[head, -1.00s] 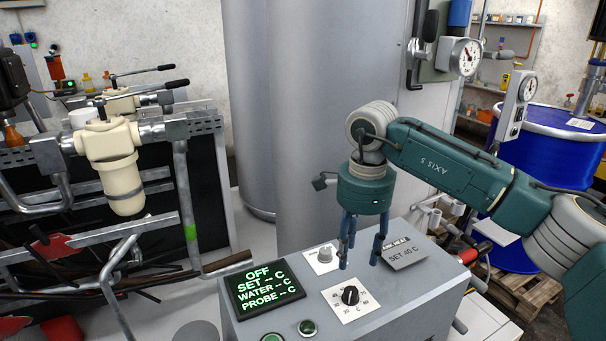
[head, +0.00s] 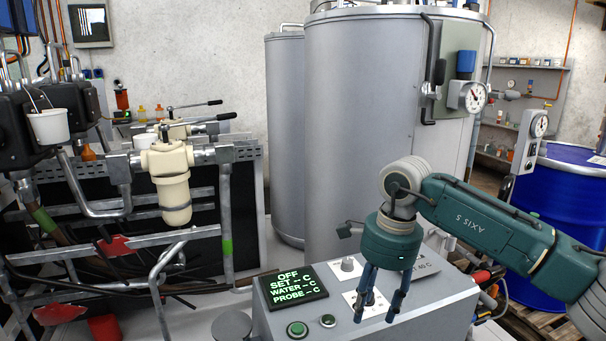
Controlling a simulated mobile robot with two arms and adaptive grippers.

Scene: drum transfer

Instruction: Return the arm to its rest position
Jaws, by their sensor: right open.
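My right arm comes in from the right, with a green link marked AXIS 5. My right gripper (head: 376,306) points down, open and empty, with blue fingers apart. In the picture it overlaps the top of the grey control box (head: 440,303), in front of the dial plate there; I cannot tell its exact height above the box. The box's display (head: 291,286) reads OFF, SET -- C, WATER -- C, PROBE -- C. My left gripper is not in view.
Two tall grey tanks (head: 362,130) stand behind the control box. A blue drum (head: 560,205) on a wooden pallet (head: 533,318) stands at the right. A pipe rack with a cream filter housing (head: 172,185) fills the left. A white bucket (head: 48,126) hangs at far left.

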